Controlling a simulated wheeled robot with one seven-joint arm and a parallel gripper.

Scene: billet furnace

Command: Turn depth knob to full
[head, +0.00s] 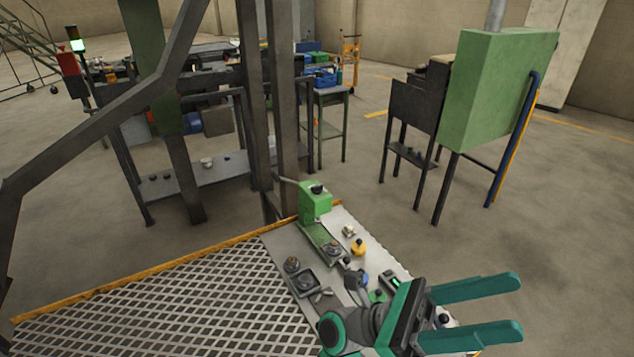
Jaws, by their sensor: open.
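My gripper (515,307) is at the lower right in the head view, its two teal fingers spread apart and pointing right, with nothing between them. A grey control panel (378,248) lies left of and behind it. Several knob-like controls stand on the panel: dark round ones (292,265) on the left, a whitish one (349,230), and a yellow one with a dark top (358,247). I cannot tell which is the depth knob, or read any setting. My wrist and gripper hide the near part of the panel.
A green box with a black top knob (316,199) stands at the panel's far end. A metal mesh (190,305) with a yellow edge spans the lower left. Dark steel posts (283,90) rise behind the panel. A green cabinet (490,95) stands farther right, with open floor before it.

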